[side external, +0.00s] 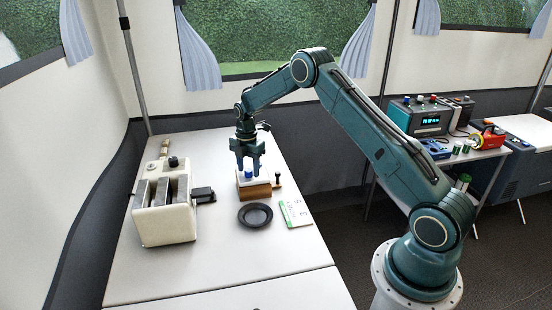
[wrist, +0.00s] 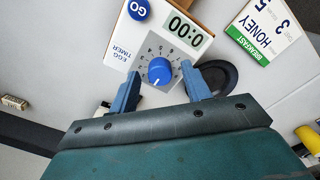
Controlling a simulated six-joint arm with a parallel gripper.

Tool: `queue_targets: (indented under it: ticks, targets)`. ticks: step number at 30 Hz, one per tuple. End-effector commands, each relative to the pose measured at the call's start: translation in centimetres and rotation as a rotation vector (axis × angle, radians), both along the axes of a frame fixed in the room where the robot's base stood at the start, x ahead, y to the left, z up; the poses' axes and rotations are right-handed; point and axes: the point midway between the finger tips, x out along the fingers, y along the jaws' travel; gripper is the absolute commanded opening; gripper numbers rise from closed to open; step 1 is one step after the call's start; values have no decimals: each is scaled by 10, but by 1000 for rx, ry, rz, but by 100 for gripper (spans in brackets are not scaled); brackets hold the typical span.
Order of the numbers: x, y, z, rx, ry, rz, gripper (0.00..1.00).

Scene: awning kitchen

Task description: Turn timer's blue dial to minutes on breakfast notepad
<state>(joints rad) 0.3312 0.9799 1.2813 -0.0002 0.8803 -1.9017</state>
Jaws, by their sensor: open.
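The egg timer (side external: 241,181) has a white face on a wooden body and stands on the table. Its blue dial (wrist: 159,71) shows in the wrist view, with a white mark on its lower side, amid a numbered scale. A blue GO button (wrist: 138,9) is at the top left. The breakfast notepad (wrist: 265,32) has a green BREAKFAST band, the word HONEY and the figures 3 and 5. It lies right of the timer in the side view (side external: 296,212). My gripper (wrist: 160,72) is open, its fingers on either side of the dial; contact is unclear.
A dark round plate (side external: 255,215) lies in front of the timer. A cream toaster (side external: 165,225) stands to the left, its dark lever reaching toward the timer. A small dark-topped item (side external: 278,177) stands just right of the timer. The front of the table is clear.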

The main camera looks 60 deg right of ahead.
Motion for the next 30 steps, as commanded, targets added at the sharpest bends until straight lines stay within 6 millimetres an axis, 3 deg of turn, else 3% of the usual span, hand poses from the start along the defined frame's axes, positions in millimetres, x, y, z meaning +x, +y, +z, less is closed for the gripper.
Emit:
queue_targets:
  ticks: [6,13,30]
  targets:
    - [0,0,0,0,0,0,48]
    - [0,0,0,0,0,0,3]
    - [0,0,0,0,1,-119,3]
